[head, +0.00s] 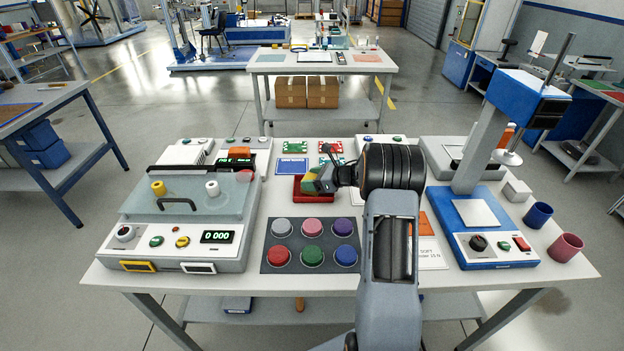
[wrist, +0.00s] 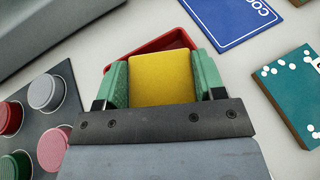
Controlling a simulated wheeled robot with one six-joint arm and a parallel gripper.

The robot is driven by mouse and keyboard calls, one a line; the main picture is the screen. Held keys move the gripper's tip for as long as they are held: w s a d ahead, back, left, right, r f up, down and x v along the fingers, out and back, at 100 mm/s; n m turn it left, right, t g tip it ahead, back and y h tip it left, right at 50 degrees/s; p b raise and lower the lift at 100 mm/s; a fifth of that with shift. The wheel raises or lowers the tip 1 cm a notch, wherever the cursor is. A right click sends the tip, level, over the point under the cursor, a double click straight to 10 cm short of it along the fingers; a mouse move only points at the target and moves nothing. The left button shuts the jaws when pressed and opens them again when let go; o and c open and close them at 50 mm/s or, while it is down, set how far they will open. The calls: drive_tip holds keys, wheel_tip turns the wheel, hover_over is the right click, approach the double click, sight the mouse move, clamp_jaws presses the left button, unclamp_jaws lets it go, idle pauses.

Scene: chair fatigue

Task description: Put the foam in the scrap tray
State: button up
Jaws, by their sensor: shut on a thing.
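My gripper (wrist: 161,82) is shut on a yellow foam block (wrist: 163,72), with a green finger pressed to each side. In the head view, the gripper (head: 322,180) reaches left over the middle of the table, and a small yellow part of the foam (head: 310,173) shows at its tip. The red scrap tray (head: 299,194) lies directly under the gripper. In the wrist view, the red rim (wrist: 152,46) shows behind and beside the foam. I cannot tell whether the foam touches the tray floor. Most of the tray's inside is hidden.
A pad with several coloured buttons (head: 310,246) lies in front of the tray. A grey test machine (head: 185,210) stands on the left and a blue press (head: 483,220) on the right. A blue card (head: 292,167) and green boards (head: 330,146) lie behind the tray.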

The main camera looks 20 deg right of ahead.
drive_tip(key=shift+f+b, duration=0.2)
drive_tip(key=shift+b, duration=0.1)
drive_tip(key=o, duration=0.9)
drive_tip(key=shift+r, duration=0.1)
drive_tip(key=shift+r, duration=0.1)
